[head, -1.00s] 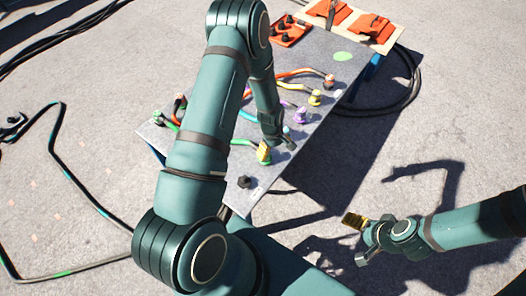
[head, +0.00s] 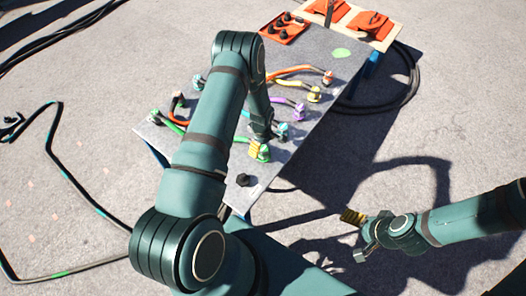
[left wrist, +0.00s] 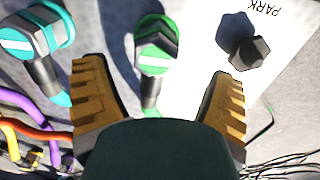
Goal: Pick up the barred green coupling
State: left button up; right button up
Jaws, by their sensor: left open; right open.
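The green coupling (left wrist: 156,45) with a white bar stands in the left wrist view, beyond and between the two yellow fingers of my open left gripper (left wrist: 158,95). The fingers do not touch it. In the head view my left gripper (head: 258,149) is low over the near part of the grey table, and the green coupling (head: 264,156) shows only partly beside its yellow finger. My right gripper (head: 358,237) is open and empty, off the table to the right.
A teal coupling (left wrist: 35,38) with a white bar is left of the green one. Purple (head: 299,111), yellow (head: 314,94) and orange (head: 328,77) couplings stand further up the table (head: 318,120).

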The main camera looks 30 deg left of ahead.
aim_at(263, 148)
pick_arm(q)
jog(key=f, duration=0.1)
jog(key=f+b, duration=0.1)
jog(key=f, duration=0.2)
jog(key=shift+w+f, duration=0.3)
jog(key=shift+f, duration=0.05)
jog(key=c, duration=1.4)
jog(key=shift+r, duration=0.1)
